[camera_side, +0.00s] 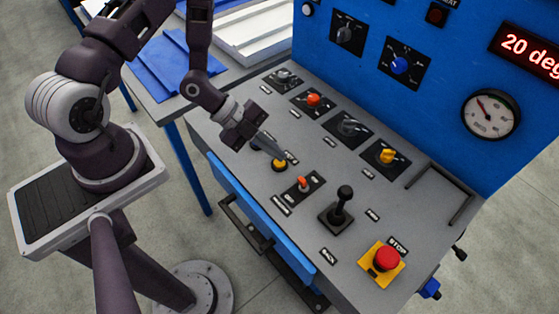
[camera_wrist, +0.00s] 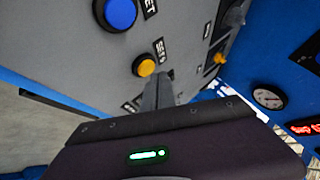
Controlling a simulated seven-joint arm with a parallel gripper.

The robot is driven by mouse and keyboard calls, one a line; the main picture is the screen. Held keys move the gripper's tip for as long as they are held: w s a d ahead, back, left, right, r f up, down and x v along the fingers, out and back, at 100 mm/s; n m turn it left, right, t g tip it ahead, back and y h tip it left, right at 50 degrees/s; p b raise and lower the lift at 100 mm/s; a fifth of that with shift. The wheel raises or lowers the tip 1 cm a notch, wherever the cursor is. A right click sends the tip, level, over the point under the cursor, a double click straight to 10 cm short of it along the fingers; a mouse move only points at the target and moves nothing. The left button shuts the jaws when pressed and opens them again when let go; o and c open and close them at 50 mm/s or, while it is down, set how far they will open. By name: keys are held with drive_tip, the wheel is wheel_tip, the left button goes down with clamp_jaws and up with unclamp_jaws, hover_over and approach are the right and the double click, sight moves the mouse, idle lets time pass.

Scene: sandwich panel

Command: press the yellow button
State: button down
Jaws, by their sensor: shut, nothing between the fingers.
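The yellow button (camera_side: 279,166) is a round cap in a dark ring on the sloped grey panel, near its front left. In the wrist view the yellow button (camera_wrist: 146,68) shows just left of my fingers. My gripper (camera_side: 283,152) is shut and empty, its fingers pointing down toward the panel close to the button. In the wrist view the fingertips of my gripper (camera_wrist: 159,78) appear beside the button and do not cover it. I cannot tell whether they touch the panel.
A blue button (camera_wrist: 120,13) sits beside the yellow one. A red-orange toggle (camera_side: 303,182), a black joystick (camera_side: 341,206) and a red stop button (camera_side: 386,258) stand to the right.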

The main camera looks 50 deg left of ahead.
sight(275, 161)
drive_tip(key=shift+r, duration=0.25)
drive_tip(key=shift+r, duration=2.4)
